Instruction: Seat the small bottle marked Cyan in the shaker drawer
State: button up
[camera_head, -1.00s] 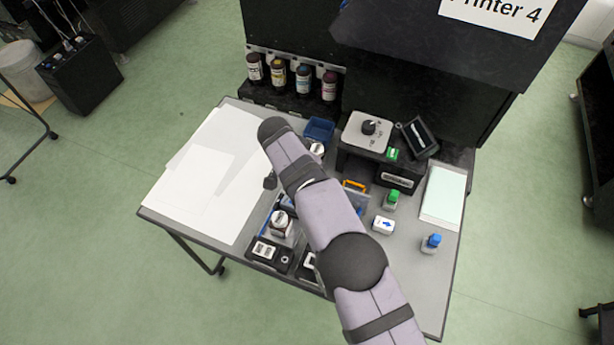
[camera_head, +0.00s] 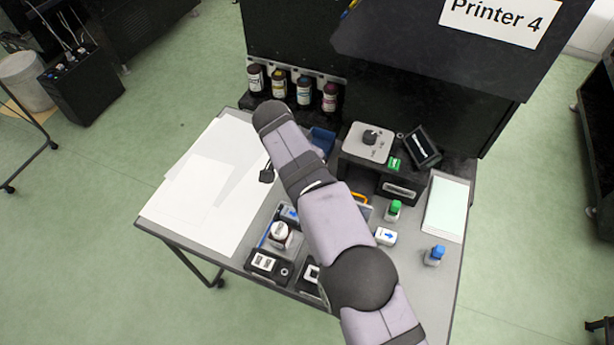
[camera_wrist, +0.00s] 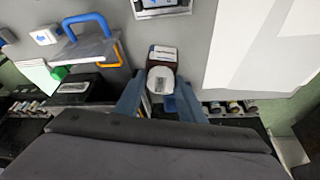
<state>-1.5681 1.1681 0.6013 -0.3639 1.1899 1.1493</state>
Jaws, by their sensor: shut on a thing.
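In the wrist view my gripper (camera_wrist: 160,98) is shut on a small bottle (camera_wrist: 160,80) with a white cap, a dark body and a pale label. The label's wording is too small to read, so I cannot tell whether it says Cyan. In the head view my arm hides the gripper and this bottle. The shaker (camera_head: 368,143) is a grey-topped box with a black knob. A dark drawer front (camera_head: 399,189) shows below it. I cannot tell how far the drawer is open.
A green-capped bottle (camera_head: 394,210), a white box with a blue arrow (camera_head: 386,236) and a blue-capped bottle (camera_head: 434,255) stand right. A white-capped jar (camera_head: 281,232) sits front left. Several large ink bottles (camera_head: 304,88) line the printer. White sheets (camera_head: 195,185) cover the table's left side.

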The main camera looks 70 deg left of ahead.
notch_tip(320, 180, up, 4)
jog(key=shift+r, duration=0.1)
jog(key=shift+w, duration=0.2)
jog(key=w+d+f+n+y+p, duration=0.1)
jog(key=w+d+f+n+p, duration=0.1)
jog(key=w+d+p, duration=0.6)
jog(key=shift+w+d+n, duration=0.15)
jog(key=shift+w+n, duration=0.25)
jog(key=shift+w, duration=0.4)
jog(key=shift+f, duration=0.1)
jog(key=shift+f+b, duration=0.75)
jog(key=shift+f, duration=1.15)
jog(key=shift+f+b, duration=0.6)
jog(key=shift+b, duration=0.1)
jog(key=shift+f+b, duration=0.65)
jog(key=shift+b, duration=0.8)
dwell(1.1)
